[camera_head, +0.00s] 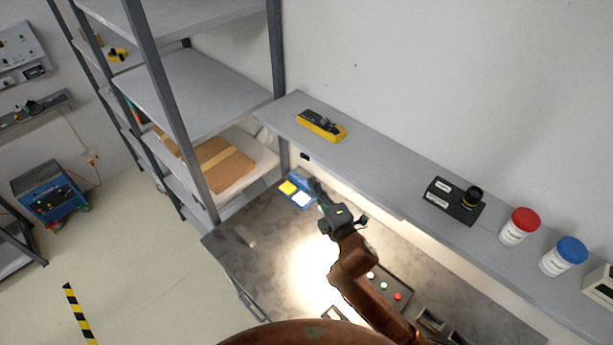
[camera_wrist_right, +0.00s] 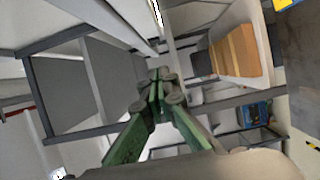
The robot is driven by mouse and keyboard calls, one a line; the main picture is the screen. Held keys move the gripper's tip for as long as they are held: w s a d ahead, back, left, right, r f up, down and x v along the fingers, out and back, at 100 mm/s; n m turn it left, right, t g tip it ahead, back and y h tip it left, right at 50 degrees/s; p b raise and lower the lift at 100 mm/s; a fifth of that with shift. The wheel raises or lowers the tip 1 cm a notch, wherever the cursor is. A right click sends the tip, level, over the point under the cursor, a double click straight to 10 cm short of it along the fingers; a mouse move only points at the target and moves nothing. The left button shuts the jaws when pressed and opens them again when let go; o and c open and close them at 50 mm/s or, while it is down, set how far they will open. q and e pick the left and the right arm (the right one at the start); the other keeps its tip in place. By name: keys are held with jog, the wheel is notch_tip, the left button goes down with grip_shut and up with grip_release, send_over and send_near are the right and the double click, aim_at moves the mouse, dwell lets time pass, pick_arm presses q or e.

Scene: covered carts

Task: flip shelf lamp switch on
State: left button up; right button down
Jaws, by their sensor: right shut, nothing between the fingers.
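The wall shelf (camera_head: 395,168) carries a lamp strip (camera_head: 365,193) along its underside, and bright light falls on the workbench (camera_head: 275,235) below. A small black piece (camera_head: 305,156) sits under the shelf's left end and may be the lamp switch; its lever position is too small to tell. My right gripper (camera_head: 315,186) is shut and empty, just below and slightly right of that piece, apart from it in the picture. In the wrist view its green fingers (camera_wrist_right: 158,80) meet at the tips; I cannot make out the switch there. My left gripper is not in view.
A yellow-black tool (camera_head: 321,125), a black device (camera_head: 455,200) and red- and blue-lidded jars (camera_head: 519,226) stand on the shelf. A blue tray (camera_head: 297,194) lies on the bench behind the gripper. A grey rack (camera_head: 190,95) with a cardboard box (camera_head: 222,165) stands left.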

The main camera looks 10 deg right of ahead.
jog(key=v, duration=0.3)
jog(key=shift+s+d+b, duration=0.2)
jog(key=shift+d+b, duration=0.1)
jog(key=shift+d, duration=0.1)
jog(key=shift+a, duration=0.1)
